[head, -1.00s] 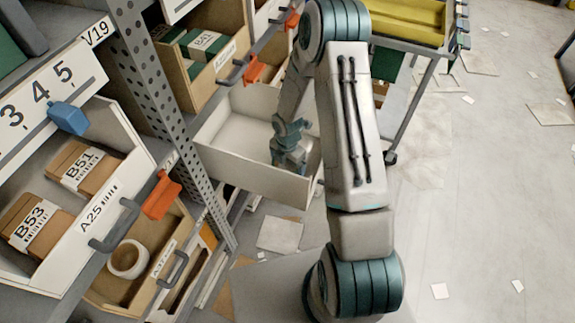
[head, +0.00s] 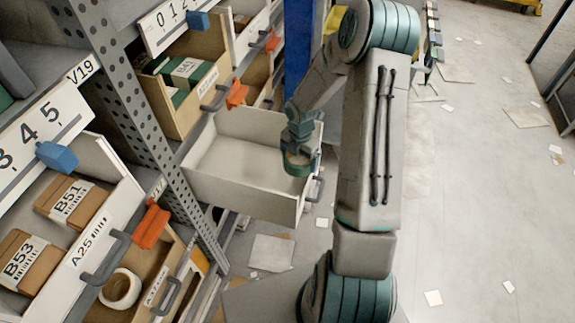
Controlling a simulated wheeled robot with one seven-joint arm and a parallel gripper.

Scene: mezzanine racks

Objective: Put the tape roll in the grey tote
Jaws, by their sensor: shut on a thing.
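My gripper (head: 299,146) is shut on a small round green and tan thing, which looks like a tape roll (head: 296,166). It holds the roll at the right side of the open pale drawer (head: 245,198), near the drawer's rim. I cannot tell the exact height. The fingers are small and partly hidden. A separate white tape roll (head: 120,288) lies in the lower wooden drawer at the bottom left, away from my gripper. I cannot make out a grey tote in this view.
Drawers with brown boxes (head: 70,203) and green boxes (head: 186,74) stick out from the rack at left. A perforated metal post (head: 140,110) stands between them. A blue post (head: 297,50) rises behind my arm. The floor at right (head: 470,200) is open, with scattered papers.

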